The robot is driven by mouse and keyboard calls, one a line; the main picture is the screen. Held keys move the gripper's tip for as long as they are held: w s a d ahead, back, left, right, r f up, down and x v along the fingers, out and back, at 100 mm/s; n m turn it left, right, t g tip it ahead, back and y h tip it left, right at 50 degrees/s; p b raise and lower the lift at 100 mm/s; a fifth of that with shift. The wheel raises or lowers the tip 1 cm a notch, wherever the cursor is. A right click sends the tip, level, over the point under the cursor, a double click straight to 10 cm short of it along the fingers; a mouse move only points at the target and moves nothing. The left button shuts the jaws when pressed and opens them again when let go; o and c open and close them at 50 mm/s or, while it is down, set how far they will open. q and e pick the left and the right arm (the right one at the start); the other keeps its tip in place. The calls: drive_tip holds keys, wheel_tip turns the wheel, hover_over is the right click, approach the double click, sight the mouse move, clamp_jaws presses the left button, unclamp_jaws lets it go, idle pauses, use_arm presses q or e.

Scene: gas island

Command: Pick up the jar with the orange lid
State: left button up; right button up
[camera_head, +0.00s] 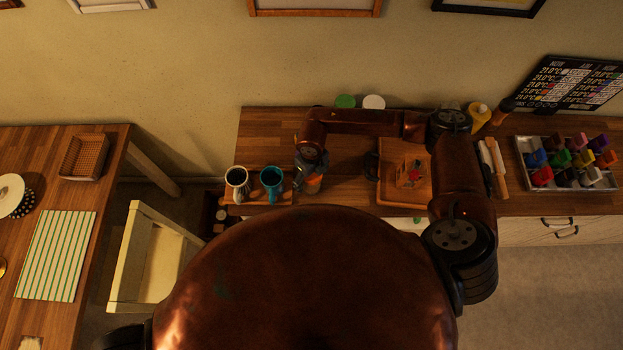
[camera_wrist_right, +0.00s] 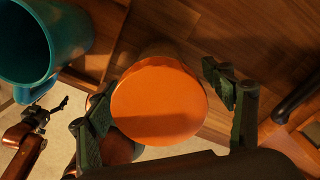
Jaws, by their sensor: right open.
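The jar with the orange lid (camera_wrist_right: 160,103) is seen from above in the right wrist view, its lid facing the camera. In the head view a bit of its orange (camera_head: 313,183) shows below my right gripper (camera_head: 311,170), beside the cups. My right gripper also shows in the wrist view (camera_wrist_right: 163,88). It is open, one finger on each side of the jar, with a gap at the right finger. Whether the left finger touches the jar is unclear. My left gripper (camera_wrist_right: 46,112) appears small at the left of the wrist view; its opening cannot be judged.
A teal mug (camera_wrist_right: 42,45) stands close to the left of the jar, with a patterned cup (camera_head: 237,177) beyond it. A wooden tray (camera_head: 403,198) lies to the right, with a dark mug (camera_head: 371,167) beside it. Green and white lids (camera_head: 345,101) are at the wall.

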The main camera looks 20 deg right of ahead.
drive_tip(key=shift+f, duration=0.1)
drive_tip(key=shift+c, duration=0.3)
drive_tip(key=c, duration=1.6)
